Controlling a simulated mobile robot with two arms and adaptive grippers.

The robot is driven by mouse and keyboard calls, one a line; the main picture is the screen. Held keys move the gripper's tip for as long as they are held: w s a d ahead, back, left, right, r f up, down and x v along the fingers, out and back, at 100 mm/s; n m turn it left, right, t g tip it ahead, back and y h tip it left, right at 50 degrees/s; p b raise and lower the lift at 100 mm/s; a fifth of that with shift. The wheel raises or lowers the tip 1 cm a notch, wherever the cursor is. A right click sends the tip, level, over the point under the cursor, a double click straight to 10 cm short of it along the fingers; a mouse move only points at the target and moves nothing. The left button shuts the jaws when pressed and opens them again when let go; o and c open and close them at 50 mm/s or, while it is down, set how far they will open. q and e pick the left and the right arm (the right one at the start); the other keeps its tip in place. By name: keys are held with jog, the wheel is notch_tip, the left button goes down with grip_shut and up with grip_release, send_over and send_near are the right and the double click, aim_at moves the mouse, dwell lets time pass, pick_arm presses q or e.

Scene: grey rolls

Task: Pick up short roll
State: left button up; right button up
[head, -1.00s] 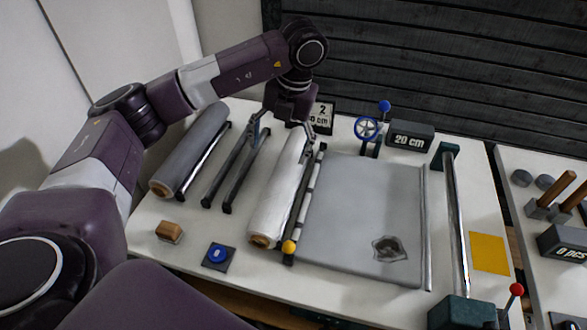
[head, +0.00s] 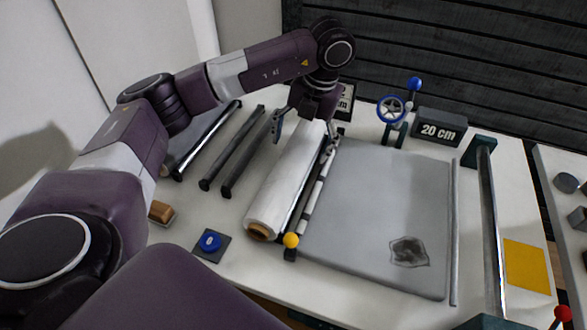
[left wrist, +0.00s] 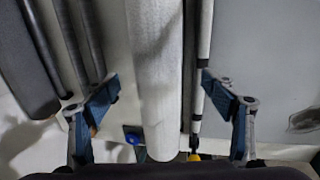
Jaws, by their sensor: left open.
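A white roll (head: 282,185) with a brown core at its near end lies lengthwise on the table, left of the grey sheet. My left gripper (head: 307,137) is open at the roll's far part, one finger on each side. In the left wrist view the white roll (left wrist: 160,100) runs between the spread fingers, with gaps on both sides. I cannot tell which roll is the short one. My right gripper is out of view.
Dark bars (head: 236,160) lie left of the white roll. Close on its right is a rail with a yellow knob (head: 291,240), then the grey sheet (head: 380,200) with a dark stain. A blue button (head: 210,241) sits in front. A blue handwheel (head: 393,108) and a "20 cm" display (head: 439,127) stand behind.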

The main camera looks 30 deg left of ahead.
aim_at(294, 160)
pick_arm(q)
jog(key=shift+s+a+f, duration=0.1)
jog(key=shift+a+f, duration=0.15)
jog(key=shift+f, duration=0.65)
jog(key=f+p, duration=0.1)
jog(key=f, duration=0.1)
jog(key=a+f+p, duration=0.1)
jog(key=f, duration=0.2)
jog(key=shift+a+f, duration=0.1)
jog(key=shift+a, duration=0.1)
jog(key=shift+c, duration=0.2)
jog(key=c, duration=1.5)
jog(key=shift+w, duration=0.2)
jog(key=shift+c, duration=0.6)
jog(key=shift+r, duration=0.2)
